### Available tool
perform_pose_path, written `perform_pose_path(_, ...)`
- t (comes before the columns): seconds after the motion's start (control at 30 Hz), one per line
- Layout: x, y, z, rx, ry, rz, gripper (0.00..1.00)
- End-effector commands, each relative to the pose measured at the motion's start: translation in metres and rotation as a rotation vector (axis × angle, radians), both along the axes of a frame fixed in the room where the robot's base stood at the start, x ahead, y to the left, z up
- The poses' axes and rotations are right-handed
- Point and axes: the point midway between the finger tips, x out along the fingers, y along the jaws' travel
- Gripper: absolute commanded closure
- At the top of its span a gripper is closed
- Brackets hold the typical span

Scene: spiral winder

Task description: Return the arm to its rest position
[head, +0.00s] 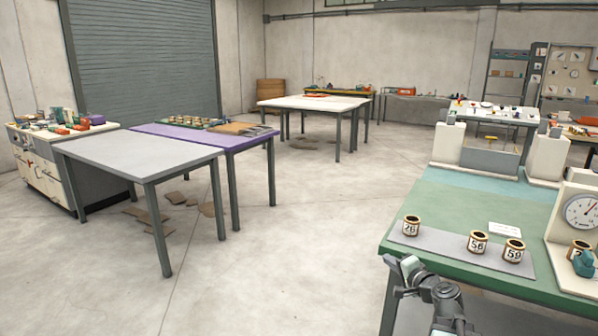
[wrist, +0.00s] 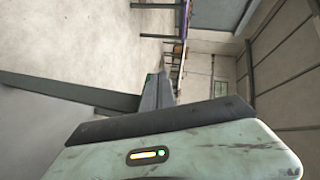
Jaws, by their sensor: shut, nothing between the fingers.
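My arm shows at the bottom of the head view, folded low in front of the green workbench (head: 460,222). My gripper (head: 411,268), with a pale green casing, is close to the bench's front left edge. It is shut and empty. In the wrist view, the pale green casing and dark bar of my gripper (wrist: 165,122) fill the lower part, and its fingertips are not clearly distinguishable. The wrist picture is turned sideways, with a bench leg (wrist: 70,90) at left.
Three numbered cups, 26 (head: 411,225), 56 (head: 478,242) and 59 (head: 514,250), stand on a grey mat (head: 440,245) on the bench. A dial gauge (head: 581,211) stands at right. A grey table (head: 140,158) is at left. Open floor lies between.

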Motion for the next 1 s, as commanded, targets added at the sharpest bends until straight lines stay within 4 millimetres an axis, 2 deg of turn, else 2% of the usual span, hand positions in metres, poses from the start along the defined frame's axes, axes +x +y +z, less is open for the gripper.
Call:
perform_pose_path(0.03,0.005,0.047,-0.011,-0.049,0.037,0.093,1.00)
perform_pose_path(0.1,0.004,0.105,-0.030,-0.132,0.096,0.218,1.00)
perform_pose_path(0.2,-0.010,0.178,-0.060,-0.262,0.188,0.395,1.00)
perform_pose_path(0.3,-0.034,0.232,-0.092,-0.402,0.291,0.557,1.00)
perform_pose_path(0.4,-0.066,0.265,-0.125,-0.561,0.415,0.703,1.00)
perform_pose_path(0.47,-0.087,0.270,-0.145,-0.663,0.509,0.778,1.00)
perform_pose_path(0.53,-0.110,0.258,-0.162,-0.769,0.625,0.832,1.00)
perform_pose_path(0.7,-0.160,0.196,-0.183,-0.944,0.923,0.875,1.00)
perform_pose_path(0.77,-0.182,0.181,-0.184,-0.965,1.035,0.901,1.00)
perform_pose_path(0.8,-0.181,0.182,-0.159,-0.960,1.027,0.901,1.00)
perform_pose_path(1.0,-0.180,0.183,-0.098,-0.958,1.022,0.900,1.00)
